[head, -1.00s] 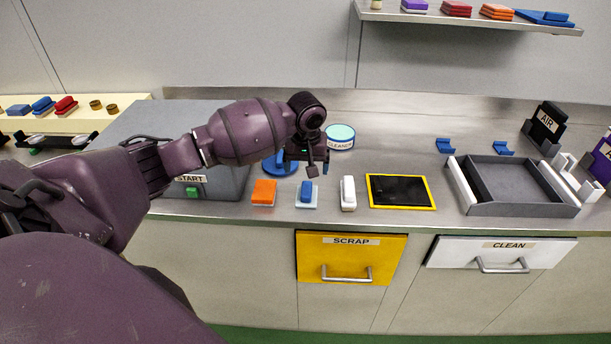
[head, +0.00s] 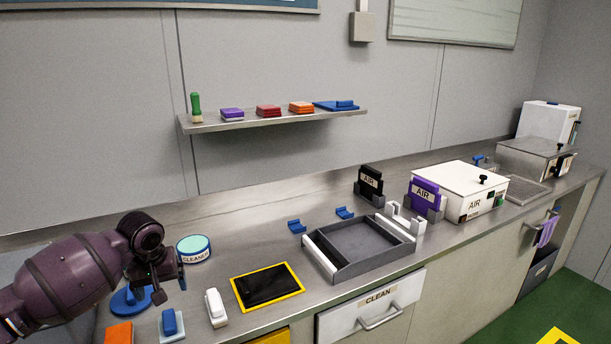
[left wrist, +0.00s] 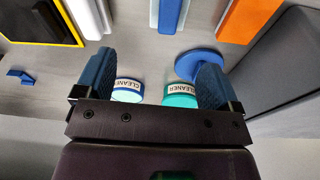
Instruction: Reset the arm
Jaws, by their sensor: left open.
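My left gripper (head: 168,286) hangs above the counter at the lower left of the head view, over a round blue base. In the left wrist view its two blue fingers (left wrist: 150,85) are spread wide with nothing held between them. A cleaner tin (head: 194,250) with a teal top stands on the counter just right of the gripper. In the left wrist view two cleaner tins show beyond the fingers, one with a pale top (left wrist: 127,92) and one teal (left wrist: 180,95). My right gripper is in neither view.
Orange (head: 119,333), blue (head: 170,322) and white (head: 216,308) blocks lie along the counter's front edge. A yellow-framed black pad (head: 266,286) and a grey tray (head: 335,271) lie to the right. A shelf (head: 270,121) hangs on the wall behind. Bare counter lies behind the pad.

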